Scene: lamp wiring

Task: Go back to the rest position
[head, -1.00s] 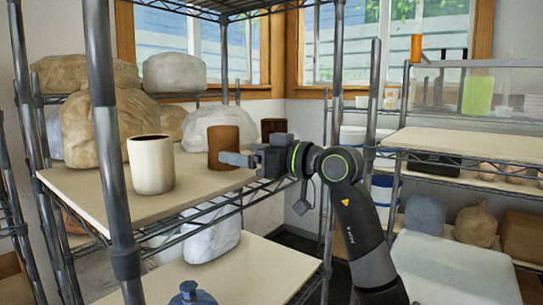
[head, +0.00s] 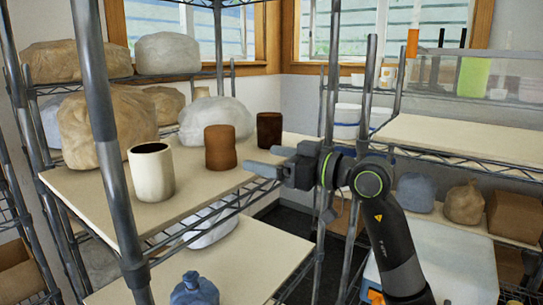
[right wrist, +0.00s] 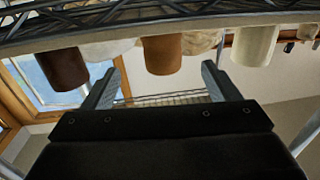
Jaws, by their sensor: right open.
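My right gripper (head: 262,162) is open and empty at the front edge of the shelf board, to the right of the brown cup. Its two fingers also show in the right wrist view (right wrist: 160,88), apart with nothing between them. A brown cup (head: 220,148), a cream cup (head: 152,172) and a dark brown cup (head: 269,130) stand upright on the shelf board (head: 200,192). The three cups also show in the right wrist view, the brown one (right wrist: 162,54) in the middle. My left gripper is not in view.
Wrapped bags (head: 107,125) sit behind the cups. A metal shelf post (head: 104,130) stands at the front left and another (head: 328,100) close by my right arm. A pale shelf (head: 455,138) stands at the right.

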